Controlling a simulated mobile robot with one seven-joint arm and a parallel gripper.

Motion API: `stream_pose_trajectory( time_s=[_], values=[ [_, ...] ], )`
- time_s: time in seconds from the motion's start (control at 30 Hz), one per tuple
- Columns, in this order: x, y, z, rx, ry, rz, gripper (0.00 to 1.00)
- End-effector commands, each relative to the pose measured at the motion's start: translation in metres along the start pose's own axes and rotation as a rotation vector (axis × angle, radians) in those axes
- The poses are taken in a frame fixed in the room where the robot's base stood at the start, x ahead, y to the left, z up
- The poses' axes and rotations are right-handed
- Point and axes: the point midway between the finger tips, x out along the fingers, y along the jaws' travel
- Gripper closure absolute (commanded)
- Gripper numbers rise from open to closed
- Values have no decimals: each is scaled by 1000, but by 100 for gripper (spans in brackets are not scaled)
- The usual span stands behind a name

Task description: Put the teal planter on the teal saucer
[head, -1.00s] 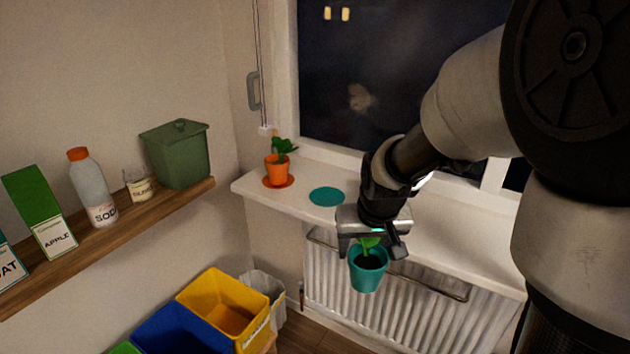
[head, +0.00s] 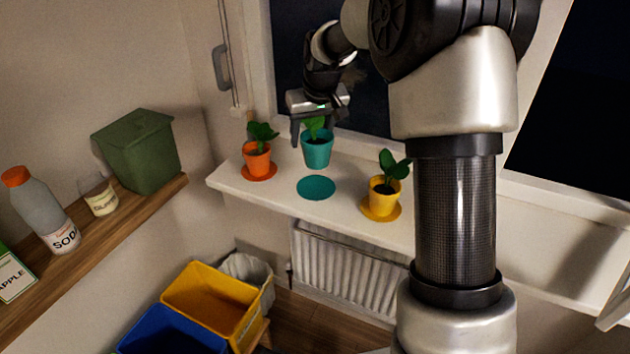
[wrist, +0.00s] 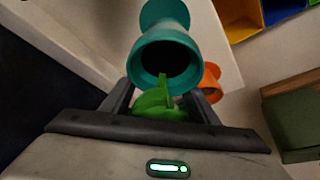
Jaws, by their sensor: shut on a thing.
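My gripper (head: 313,135) is shut on the teal planter (head: 317,152), gripping it at the rim. The planter is upright or nearly so, with a green plant in it, and is held above the white sill. The teal saucer (head: 316,187) lies flat and bare on the sill. In the head view it shows just below the planter, with a small gap between them. In the wrist view the planter (wrist: 165,38) hangs beyond the fingers, and the saucer (wrist: 164,12) shows past its base. The planter's contact with the fingers is partly hidden.
On the sill (head: 345,205), an orange pot (head: 256,160) on an orange saucer stands left of the teal saucer. A yellow pot (head: 383,195) on a yellow saucer stands to the right. The window is close behind. A radiator (head: 340,270) is below.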

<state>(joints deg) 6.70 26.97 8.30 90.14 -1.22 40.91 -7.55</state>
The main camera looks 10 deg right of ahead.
Motion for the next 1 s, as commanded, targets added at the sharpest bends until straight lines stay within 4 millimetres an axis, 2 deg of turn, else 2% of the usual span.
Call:
stream_pose_trajectory(
  time_s=[0.07, 0.17, 0.3, 0.57, 0.8, 1.0],
  values=[
    [-1, 2, -12, -6, 3, -5, 80],
    [7, 3, -14, -9, 1, -8, 80],
    [29, 3, -6, -11, 0, -9, 80],
    [53, 3, 4, -11, 2, -9, 80],
    [86, 2, 18, -10, 2, -9, 80],
    [92, 3, 20, -10, 5, -8, 80]
  ],
)
